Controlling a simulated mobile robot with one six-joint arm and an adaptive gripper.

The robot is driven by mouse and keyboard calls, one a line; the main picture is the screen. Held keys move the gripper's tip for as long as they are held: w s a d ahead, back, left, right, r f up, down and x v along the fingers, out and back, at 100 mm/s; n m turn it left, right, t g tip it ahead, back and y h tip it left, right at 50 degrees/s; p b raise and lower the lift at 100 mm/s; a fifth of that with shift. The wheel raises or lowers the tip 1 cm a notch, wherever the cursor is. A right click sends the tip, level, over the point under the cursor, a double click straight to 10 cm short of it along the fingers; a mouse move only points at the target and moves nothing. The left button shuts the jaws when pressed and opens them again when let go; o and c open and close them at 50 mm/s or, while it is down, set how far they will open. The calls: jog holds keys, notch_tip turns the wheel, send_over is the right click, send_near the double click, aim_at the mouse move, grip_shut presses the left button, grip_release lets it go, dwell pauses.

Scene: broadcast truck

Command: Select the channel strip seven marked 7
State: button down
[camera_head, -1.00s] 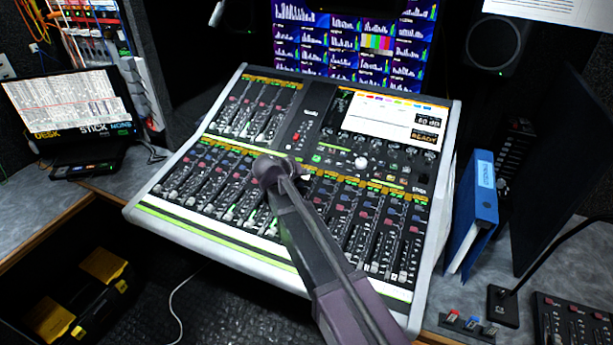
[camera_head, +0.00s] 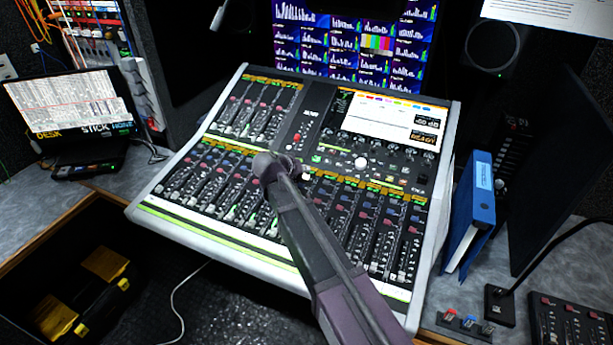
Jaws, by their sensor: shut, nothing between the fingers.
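The mixing console (camera_head: 150,203) stands tilted on the desk, with a lower row of channel strips (camera_head: 345,215) and a shorter upper-left bank (camera_head: 255,105). Each strip has small coloured buttons and a fader. The strip numbers are too small to read, so I cannot tell which is marked 7. My gripper (camera_head: 272,170) is at the end of my arm, over the middle of the console near the top of the lower strips. It looks shut and empty, with its fingertips largely hidden. I cannot tell whether it touches a button. My arm hides parts of the middle strips.
The console's screen (camera_head: 390,115) and a white knob (camera_head: 361,162) lie beyond my gripper. A blue binder (camera_head: 475,210) stands at the right, near a thin dark stand (camera_head: 545,255) and a small panel (camera_head: 575,325). A laptop (camera_head: 75,105) is at the left.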

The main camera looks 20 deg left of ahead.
aim_at(304, 182)
jog(key=shift+s+r+p, duration=0.2)
jog(key=shift+r+p, duration=1)
jog(key=shift+r, duration=0.05)
jog(key=shift+s+r+p, duration=0.15)
jog(key=shift+r+p, duration=1)
jog(key=shift+r, duration=0.05)
